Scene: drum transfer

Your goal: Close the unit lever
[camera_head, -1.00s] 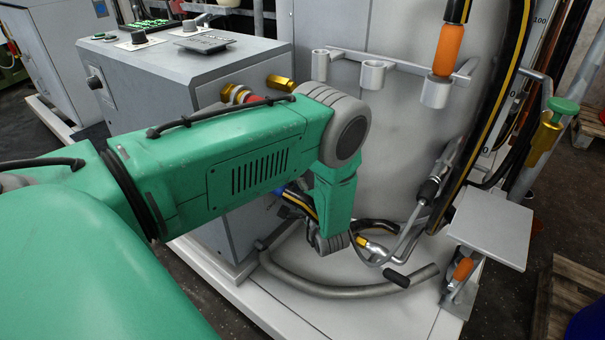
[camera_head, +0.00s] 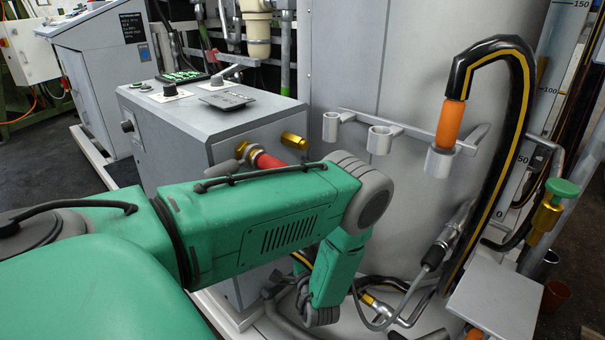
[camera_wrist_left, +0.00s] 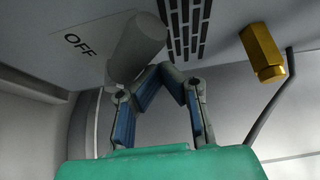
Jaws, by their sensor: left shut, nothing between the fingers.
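The grey unit (camera_head: 215,130) stands in the middle of the head view. In the left wrist view, a stubby grey cylinder (camera_wrist_left: 137,45) projects beside an "OFF" label (camera_wrist_left: 83,39) on a pale panel; it looks like the unit lever's handle, but its pivot is hidden. My left gripper (camera_wrist_left: 162,68) is shut, its fingertips meeting close to the cylinder's lower right end. I cannot tell whether they touch it. My right gripper is not in view.
A brass fitting (camera_wrist_left: 262,52) is right of the fingers in the wrist view. Hoses (camera_head: 385,308) lie near my wrist. A hose with an orange end (camera_head: 451,124) sits in a holder on the right.

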